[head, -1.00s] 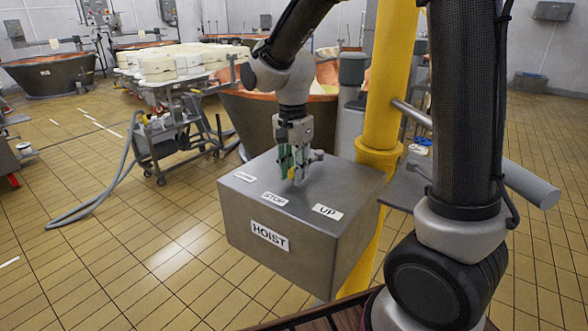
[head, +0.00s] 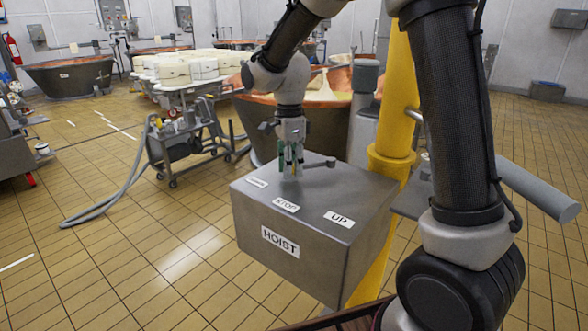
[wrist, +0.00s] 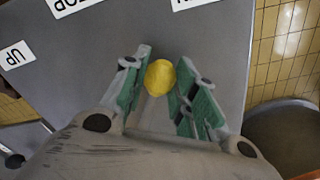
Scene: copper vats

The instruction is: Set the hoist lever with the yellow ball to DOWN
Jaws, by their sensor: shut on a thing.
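The hoist lever (head: 318,164) is a dark bar on top of the grey metal box (head: 278,271) marked HOIST. It runs left from its round pivot to my gripper (head: 290,168), roughly toward the leftmost label (head: 256,183), whose word is too small to read surely. The STOP label (head: 286,205) and UP label (head: 339,219) lie nearer the front. In the wrist view, the yellow ball (wrist: 160,77) sits between the green finger pads of my gripper (wrist: 160,84), which is shut on it. In the head view my fingers hide the ball.
A yellow post (head: 396,120) stands right behind the box. A copper vat (head: 262,122) is behind it, and a wheeled cart (head: 182,143) with a hose stands at the left. The tiled floor at the front left is clear.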

